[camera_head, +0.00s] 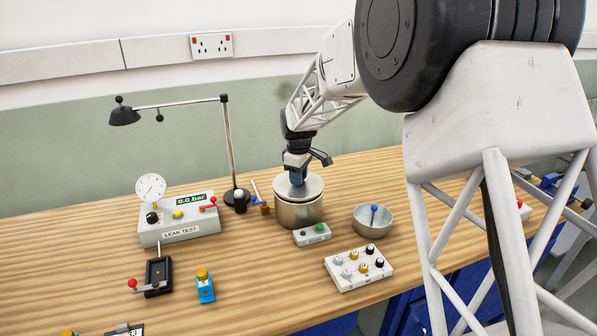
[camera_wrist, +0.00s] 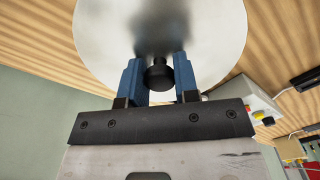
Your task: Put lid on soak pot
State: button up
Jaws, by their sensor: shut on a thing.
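The soak pot (camera_head: 299,213) is a metal cylinder standing on the wooden bench near the middle of the head view. The lid (camera_head: 312,186) is a round metal disc at the pot's top; it fills the upper part of the wrist view (camera_wrist: 215,35). In the head view I cannot tell whether the lid rests on the rim or hangs just above it. My gripper (camera_head: 298,179) points down over the lid. In the wrist view its blue fingers (camera_wrist: 160,78) are shut on the lid's dark knob (camera_wrist: 158,75). The pot is hidden behind the lid there.
A small control box (camera_head: 312,235) stands just in front of the pot. A metal bowl (camera_head: 373,221) is to its right, and a tray of nozzles (camera_head: 358,268) is in front. The leak test box (camera_head: 180,226) and a lamp (camera_head: 228,150) stand left.

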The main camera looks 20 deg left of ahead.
jog(key=shift+f, duration=0.75)
jog(key=shift+f, duration=0.2)
dwell(2.0)
jog(key=o, duration=1.5)
jog(key=shift+r, duration=0.15)
jog(key=shift+r, duration=3.35)
jog(key=shift+c, duration=0.2)
